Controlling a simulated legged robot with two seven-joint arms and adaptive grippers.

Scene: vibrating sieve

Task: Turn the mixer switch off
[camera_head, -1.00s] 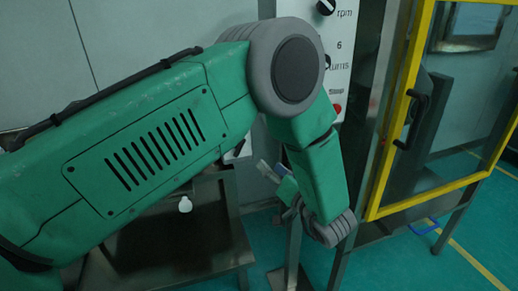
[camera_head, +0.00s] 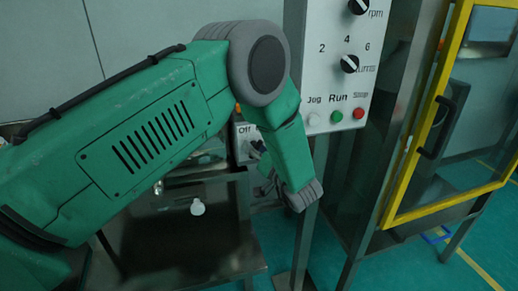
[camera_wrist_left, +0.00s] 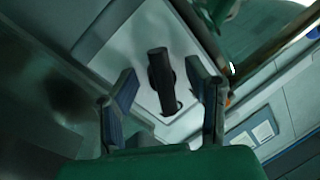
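The mixer switch is a black lever (camera_wrist_left: 161,80) on a pale plate (camera_wrist_left: 125,52) in the left wrist view. In the head view, the plate with the "Off" label (camera_head: 244,130) shows just left of my forearm, and the lever is largely hidden there. My left gripper (camera_wrist_left: 163,92) is open, with one finger on each side of the lever and visible gaps between. In the head view the left gripper (camera_head: 264,165) is partly hidden behind my green wrist. My right gripper is not in view.
A control panel (camera_head: 322,75) with knobs and white, green and red buttons stands right of my wrist. A yellow-framed door (camera_head: 398,165) is farther right. A dark metal table (camera_head: 165,235) with a small white object (camera_head: 197,207) sits below my arm.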

